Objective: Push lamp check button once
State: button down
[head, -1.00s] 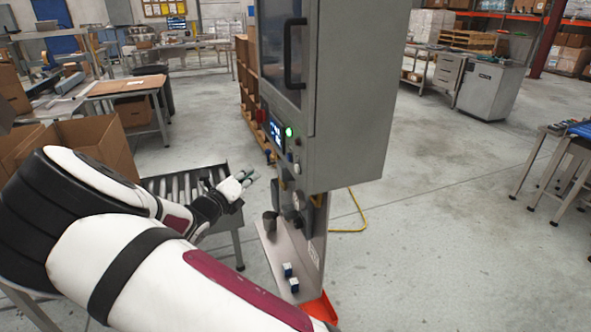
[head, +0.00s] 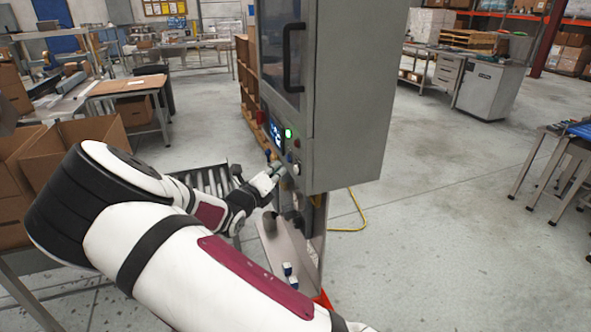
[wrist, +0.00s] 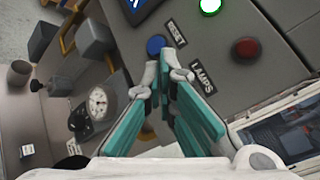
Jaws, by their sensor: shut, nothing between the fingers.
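The control panel (wrist: 240,75) is the front of a grey cabinet (head: 345,100). In the wrist view it carries a lit green button (wrist: 209,5), a dark red button (wrist: 246,48) and a blue button (wrist: 155,45). A LAMPS label (wrist: 202,79) sits just right of my fingertips. Any button beside that label is hidden behind the fingers. My gripper (wrist: 165,75) is shut and empty, its tips over the panel just below the blue button. In the head view my gripper (head: 279,170) is at the panel's lower part. I cannot tell whether it touches.
Gauges and fittings (wrist: 98,102) lie left of my fingers in the wrist view. A roller conveyor (head: 205,180) and open cardboard boxes (head: 85,140) stand left of the cabinet. A yellow hose (head: 350,212) lies on the floor. The floor to the right is largely clear.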

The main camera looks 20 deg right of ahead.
jog(key=shift+d, duration=0.6)
jog(key=shift+d, duration=0.1)
dwell(1.0)
jog(key=shift+d+p, duration=0.35)
jog(key=shift+p, duration=0.1)
jog(key=shift+d, duration=0.45)
dwell(0.7)
jog(key=shift+a, duration=0.85)
jog(key=shift+a, duration=0.1)
jog(key=shift+a, duration=2.45)
jog(key=shift+s+f, duration=0.1)
